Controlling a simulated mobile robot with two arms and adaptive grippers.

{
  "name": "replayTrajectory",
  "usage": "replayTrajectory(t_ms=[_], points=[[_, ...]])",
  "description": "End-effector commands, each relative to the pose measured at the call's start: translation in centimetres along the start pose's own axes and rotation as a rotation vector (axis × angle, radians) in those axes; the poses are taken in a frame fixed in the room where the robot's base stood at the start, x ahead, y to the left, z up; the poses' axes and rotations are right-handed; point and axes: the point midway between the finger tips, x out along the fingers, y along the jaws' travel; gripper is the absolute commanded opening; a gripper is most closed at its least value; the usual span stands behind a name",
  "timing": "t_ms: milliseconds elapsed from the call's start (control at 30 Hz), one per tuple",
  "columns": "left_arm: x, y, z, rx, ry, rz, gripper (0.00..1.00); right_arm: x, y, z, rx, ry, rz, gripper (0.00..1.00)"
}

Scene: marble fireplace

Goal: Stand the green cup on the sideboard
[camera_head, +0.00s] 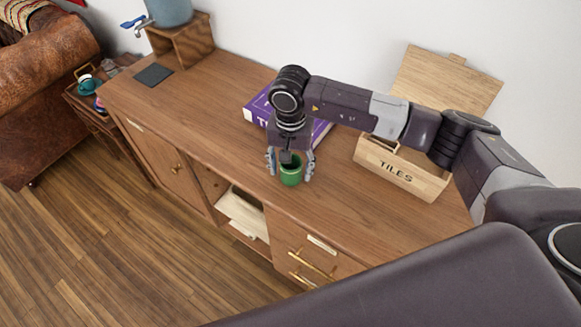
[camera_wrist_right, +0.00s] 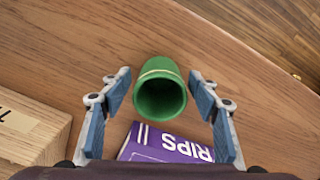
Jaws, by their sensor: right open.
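The green cup (camera_head: 291,173) stands upright on the wooden sideboard (camera_head: 221,150), near its front edge. My right gripper (camera_head: 290,178) is open, with one finger on each side of the cup. In the right wrist view there is a gap between the cup and each finger of the gripper (camera_wrist_right: 162,92). My left gripper is not in view.
A purple book (camera_head: 258,108) lies behind the cup. A wooden box marked TILES (camera_head: 401,172), its lid up, stands to the right. A dark square mat (camera_head: 153,75) and a blue-grey container on a wooden stand (camera_head: 185,42) are at the far left end.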

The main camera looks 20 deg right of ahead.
Motion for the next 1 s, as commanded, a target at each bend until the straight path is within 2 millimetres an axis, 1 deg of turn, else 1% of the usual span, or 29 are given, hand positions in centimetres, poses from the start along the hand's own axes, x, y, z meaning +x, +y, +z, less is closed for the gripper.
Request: replayTrajectory(t_ms=[133,167,267,500,600,700,833,1000], points=[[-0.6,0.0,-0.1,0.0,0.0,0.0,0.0,-0.6,0.0,0.0,0.0,0.0,0.0,0.56],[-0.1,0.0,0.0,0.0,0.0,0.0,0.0,-0.8,-0.1,-0.1,0.0,0.002,-0.002,0.56],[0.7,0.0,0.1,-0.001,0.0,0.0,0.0,-2.5,-0.1,-0.2,-0.002,0.005,-0.004,0.56],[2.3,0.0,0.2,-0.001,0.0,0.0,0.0,-7.8,-0.1,-0.2,0.0,0.006,-0.004,0.56],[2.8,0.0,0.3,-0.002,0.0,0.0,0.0,-9.6,-0.1,-0.1,-0.001,0.004,-0.003,0.56],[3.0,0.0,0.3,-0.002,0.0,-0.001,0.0,-11.0,-0.1,-0.1,0.0,0.002,-0.002,0.56],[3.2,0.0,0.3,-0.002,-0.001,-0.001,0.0,-12.0,0.0,0.0,0.0,0.001,-0.001,0.56],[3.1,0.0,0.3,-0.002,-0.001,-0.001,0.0,-12.3,0.0,0.0,0.0,-0.001,0.0,0.56]])
